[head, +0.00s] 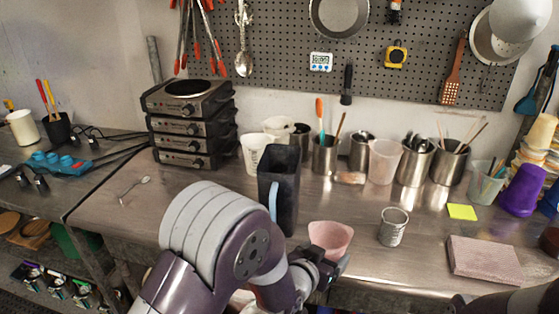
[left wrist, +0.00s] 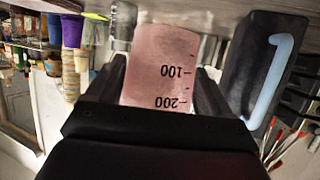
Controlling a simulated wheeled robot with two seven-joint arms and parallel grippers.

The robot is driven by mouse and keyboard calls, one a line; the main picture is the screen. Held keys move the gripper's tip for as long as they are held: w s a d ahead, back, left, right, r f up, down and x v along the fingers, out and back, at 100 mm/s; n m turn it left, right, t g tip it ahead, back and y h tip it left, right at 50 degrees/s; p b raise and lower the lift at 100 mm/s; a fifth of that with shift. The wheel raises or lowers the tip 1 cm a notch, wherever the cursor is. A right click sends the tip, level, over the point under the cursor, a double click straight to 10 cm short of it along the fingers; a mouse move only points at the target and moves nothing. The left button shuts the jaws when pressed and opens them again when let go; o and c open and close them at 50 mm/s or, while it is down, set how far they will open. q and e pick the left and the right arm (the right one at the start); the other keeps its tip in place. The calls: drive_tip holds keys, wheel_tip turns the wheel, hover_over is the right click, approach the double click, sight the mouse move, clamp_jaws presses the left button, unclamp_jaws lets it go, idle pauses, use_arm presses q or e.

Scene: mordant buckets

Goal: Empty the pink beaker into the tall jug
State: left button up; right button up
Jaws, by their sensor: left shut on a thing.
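The pink beaker (head: 331,236) is in the middle front of the head view, its mouth facing up. In the left wrist view the beaker (left wrist: 163,62) shows its 100 and 200 marks between the fingers. My left gripper (head: 322,264) is shut on it. The tall jug (head: 284,190) is dark, with a light blue handle, and stands upright just left of the beaker, apart from it. The jug (left wrist: 262,70) also shows at the right of the left wrist view. The insides of both are hidden. My right gripper is out of view.
A small metal cup (head: 393,228) stands right of the beaker. A pinkish block (head: 484,259) and a yellow note (head: 462,212) lie farther right. White beakers and metal canisters (head: 414,164) line the back. Stacked hot plates (head: 188,128) stand at the left. The front left bench is mostly clear.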

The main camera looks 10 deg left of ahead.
use_arm(q)
drive_tip(key=s+a+f+n+y, duration=0.2)
drive_tip(key=a+f, duration=0.6)
drive_tip(key=s+a+f+n+y, duration=0.2)
drive_tip(key=s+a+f, duration=0.1)
drive_tip(key=a+f, duration=0.5)
drive_tip(key=shift+s+a+t+y, duration=0.2)
drive_tip(key=shift+t+y, duration=0.1)
drive_tip(key=shift+t, duration=0.1)
